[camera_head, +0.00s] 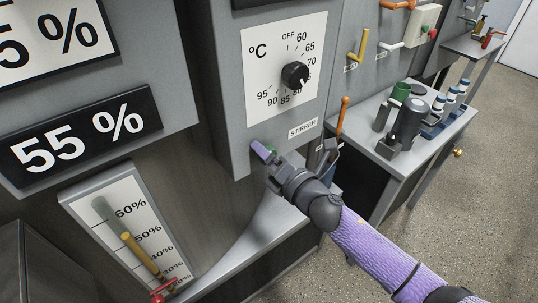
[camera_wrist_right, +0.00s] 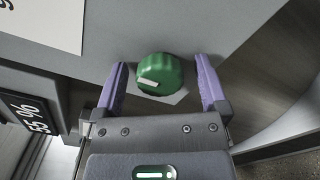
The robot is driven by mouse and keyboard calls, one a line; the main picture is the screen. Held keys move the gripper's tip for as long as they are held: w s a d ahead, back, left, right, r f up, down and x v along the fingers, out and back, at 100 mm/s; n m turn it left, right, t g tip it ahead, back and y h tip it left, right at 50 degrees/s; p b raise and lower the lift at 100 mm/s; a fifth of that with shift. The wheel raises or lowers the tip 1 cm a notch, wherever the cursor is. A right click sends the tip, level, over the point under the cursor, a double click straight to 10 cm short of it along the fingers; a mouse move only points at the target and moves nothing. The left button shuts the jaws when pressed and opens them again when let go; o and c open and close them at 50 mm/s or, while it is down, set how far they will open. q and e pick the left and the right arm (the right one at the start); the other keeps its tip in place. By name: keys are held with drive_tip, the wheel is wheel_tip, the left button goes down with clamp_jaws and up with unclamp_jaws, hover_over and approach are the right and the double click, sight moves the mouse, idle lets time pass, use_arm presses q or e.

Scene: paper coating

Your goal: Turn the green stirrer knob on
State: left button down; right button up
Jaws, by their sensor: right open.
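The green stirrer knob (camera_wrist_right: 160,75) sits on the grey panel, with a white mark on its face. In the head view only a bit of the green knob (camera_head: 271,150) shows, beside the STIRRER label (camera_head: 303,128). My right gripper (camera_wrist_right: 161,84) is open, with one purple finger on each side of the knob. I cannot tell whether the fingers touch it. In the head view my right gripper (camera_head: 266,150) reaches the panel's lower part and hides most of the knob. My left gripper is not in view.
A black temperature dial (camera_head: 295,75) is on the panel above the knob. A 55 % display (camera_head: 85,138) and a level gauge (camera_head: 128,235) are at the left. A bench (camera_head: 440,140) with bottles and tools stands at the right. The floor (camera_head: 480,220) beyond is clear.

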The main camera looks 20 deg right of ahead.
clamp_jaws()
drive_tip(key=shift+m, duration=0.4)
drive_tip(key=shift+m+p, duration=0.5)
drive_tip(key=shift+m, duration=0.6)
drive_tip(key=m+p, duration=0.2)
drive_tip(key=m, duration=0.4)
drive_tip(key=shift+m+p, duration=0.45)
drive_tip(key=shift+m, duration=0.95)
